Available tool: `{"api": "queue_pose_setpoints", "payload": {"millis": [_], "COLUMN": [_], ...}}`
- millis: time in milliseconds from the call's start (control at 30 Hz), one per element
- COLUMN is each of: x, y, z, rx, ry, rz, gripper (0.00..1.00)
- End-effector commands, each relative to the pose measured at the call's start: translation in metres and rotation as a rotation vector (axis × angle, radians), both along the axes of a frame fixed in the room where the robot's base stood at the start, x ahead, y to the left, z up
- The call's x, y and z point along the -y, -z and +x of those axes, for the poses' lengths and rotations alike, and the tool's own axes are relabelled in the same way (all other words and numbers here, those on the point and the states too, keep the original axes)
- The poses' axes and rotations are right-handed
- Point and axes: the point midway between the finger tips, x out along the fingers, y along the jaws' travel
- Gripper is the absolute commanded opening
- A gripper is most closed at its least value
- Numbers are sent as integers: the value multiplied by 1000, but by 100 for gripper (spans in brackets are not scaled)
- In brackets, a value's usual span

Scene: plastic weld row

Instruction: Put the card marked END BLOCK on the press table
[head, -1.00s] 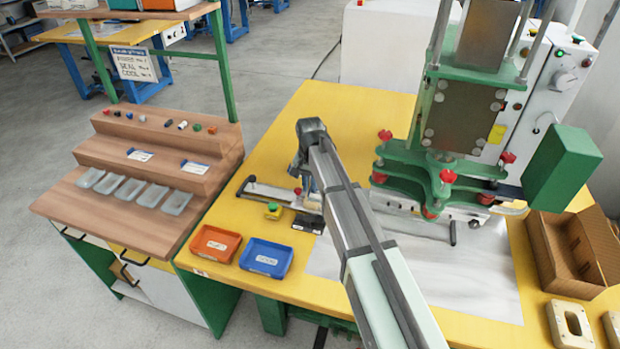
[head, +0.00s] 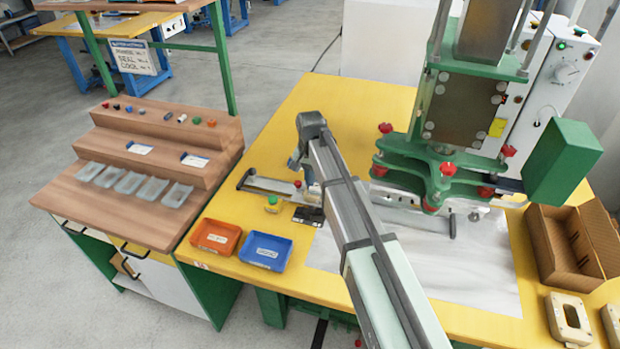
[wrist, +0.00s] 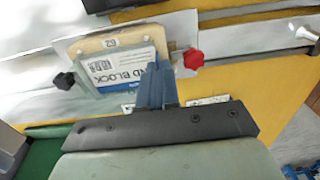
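The white and blue card marked END BLOCK (wrist: 115,72) shows in the wrist view, tilted, with part of its lettering cut off. My gripper (wrist: 155,68) has its blue fingers close together over the card's right edge and appears shut on it. The card lies in front of a pale wooden block with a small number label (wrist: 110,42), on a grey plate beside a red knob (wrist: 193,59). Whether the card touches the block is unclear. In the head view my gripper is mostly hidden by my arm, low over the yellow press table (head: 325,110). The card cannot be made out there.
The green press (head: 450,175) stands at the right. Orange (head: 216,237) and blue (head: 266,251) trays sit at the front edge. The wooden shelf (head: 150,130) stands left. The table's back is clear.

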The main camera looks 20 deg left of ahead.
Motion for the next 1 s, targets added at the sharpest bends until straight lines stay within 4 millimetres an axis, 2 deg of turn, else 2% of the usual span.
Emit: {"api": "queue_pose_setpoints", "payload": {"millis": [1000], "x": [0], "y": [-44], "z": [0], "rx": [0], "ry": [0], "rz": [0], "gripper": [0]}}
